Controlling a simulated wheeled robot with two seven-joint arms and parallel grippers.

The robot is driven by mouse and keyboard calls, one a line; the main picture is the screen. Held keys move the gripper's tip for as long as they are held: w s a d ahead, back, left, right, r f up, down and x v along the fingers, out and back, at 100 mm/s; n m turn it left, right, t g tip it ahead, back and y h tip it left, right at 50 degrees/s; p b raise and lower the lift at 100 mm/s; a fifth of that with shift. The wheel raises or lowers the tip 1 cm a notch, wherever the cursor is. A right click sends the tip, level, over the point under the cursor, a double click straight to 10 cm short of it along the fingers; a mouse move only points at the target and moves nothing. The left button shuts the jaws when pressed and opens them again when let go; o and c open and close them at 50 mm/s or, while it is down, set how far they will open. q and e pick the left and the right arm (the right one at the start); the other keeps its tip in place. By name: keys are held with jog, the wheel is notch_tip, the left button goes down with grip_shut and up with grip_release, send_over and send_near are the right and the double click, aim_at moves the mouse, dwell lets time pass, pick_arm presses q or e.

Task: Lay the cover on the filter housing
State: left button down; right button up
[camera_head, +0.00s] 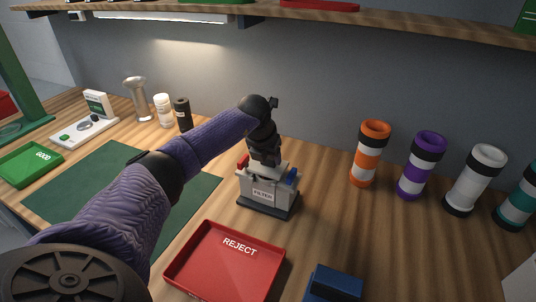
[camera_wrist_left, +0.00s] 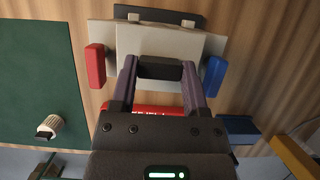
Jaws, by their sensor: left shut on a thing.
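The filter housing (camera_head: 264,196) is a grey box labelled FILTER on a dark base, with a red latch (camera_wrist_left: 96,66) and a blue latch (camera_wrist_left: 215,76) at its sides. My left gripper (camera_head: 264,160) is above it, pointing down. In the left wrist view its fingers (camera_wrist_left: 160,72) are shut on the dark handle of the cover (camera_wrist_left: 160,42), a pale plate. The cover is over the housing and looks slightly turned against it. Whether it touches the housing all round cannot be told. The arm hides part of the housing's top. My right gripper is not in view.
A red REJECT tray (camera_head: 194,283) lies in front of the housing, with a dark blue block (camera_head: 335,284) to its right. A green mat (camera_head: 85,185) is at left. Several striped tubes, including an orange one (camera_head: 364,172), stand at right. A shelf (camera_head: 400,23) hangs above.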

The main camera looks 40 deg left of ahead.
pick_arm(q)
jog(key=shift+f+b, duration=0.5)
jog(key=shift+f, duration=0.35)
grip_release()
jog(key=shift+r, duration=0.1)
jog(key=p+v, duration=0.2)
jog(key=v, duration=0.7)
jog(key=shift+s+r, duration=0.1)
jog(key=shift+r, duration=0.25)
